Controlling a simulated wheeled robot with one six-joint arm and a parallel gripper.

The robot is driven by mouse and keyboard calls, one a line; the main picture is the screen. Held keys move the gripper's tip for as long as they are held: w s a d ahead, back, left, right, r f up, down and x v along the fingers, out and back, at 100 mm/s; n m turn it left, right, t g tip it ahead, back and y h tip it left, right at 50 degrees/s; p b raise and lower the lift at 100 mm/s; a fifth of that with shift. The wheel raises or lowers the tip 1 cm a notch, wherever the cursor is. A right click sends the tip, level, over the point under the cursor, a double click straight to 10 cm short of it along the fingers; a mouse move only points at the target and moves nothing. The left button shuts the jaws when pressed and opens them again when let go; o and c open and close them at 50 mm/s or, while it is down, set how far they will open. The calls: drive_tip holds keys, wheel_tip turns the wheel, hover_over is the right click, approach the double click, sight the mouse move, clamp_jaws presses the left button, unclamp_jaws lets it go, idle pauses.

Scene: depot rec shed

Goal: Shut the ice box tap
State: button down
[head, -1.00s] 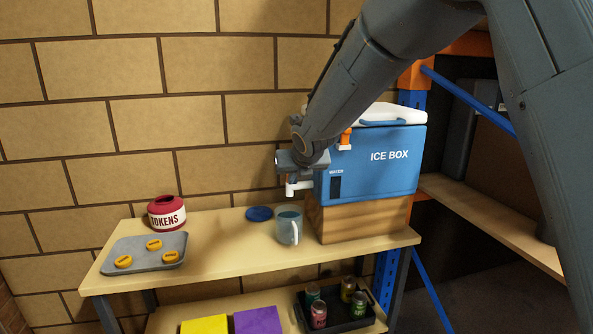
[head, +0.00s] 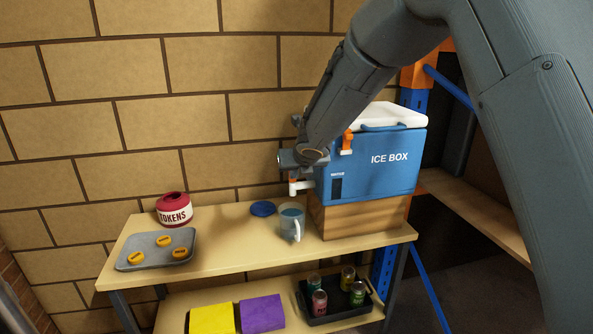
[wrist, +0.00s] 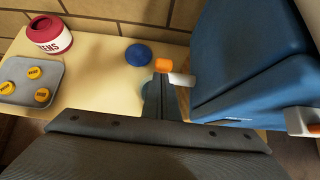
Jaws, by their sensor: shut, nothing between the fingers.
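The blue ice box (head: 375,180) with a white lid stands on a wooden block on the table's right part. Its white tap (head: 301,187) sticks out to the left, low on the box. In the wrist view the white tap (wrist: 182,79) shows beside an orange handle (wrist: 163,65). My gripper (head: 288,160) is just above the tap in the head view. In the wrist view my gripper (wrist: 160,82) is shut and empty, its tips right by the orange handle; I cannot tell whether they touch. A mug (head: 291,224) stands below the tap, mostly hidden by my fingers in the wrist view.
A blue disc (head: 263,209) lies behind the mug. A red token pot (head: 174,208) and a grey tray (head: 132,262) with yellow tokens stand at the left. An orange latch (head: 347,141) is on the box. The brick wall is close behind the table.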

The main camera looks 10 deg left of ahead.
drive_tip(key=shift+r, duration=0.2)
drive_tip(key=shift+r+p, duration=0.65)
drive_tip(key=shift+p, duration=0.3)
drive_tip(key=shift+s+d+f, duration=0.1)
drive_tip(key=s+d+r+p, duration=0.2)
drive_tip(key=s+r+p, duration=0.3)
drive_tip(key=r+p, duration=0.2)
wheel_tip(320, 180, up, 3)
drive_tip(key=shift+s+d+f, duration=0.1)
drive_tip(key=shift+s+d, duration=0.2)
idle(0.3)
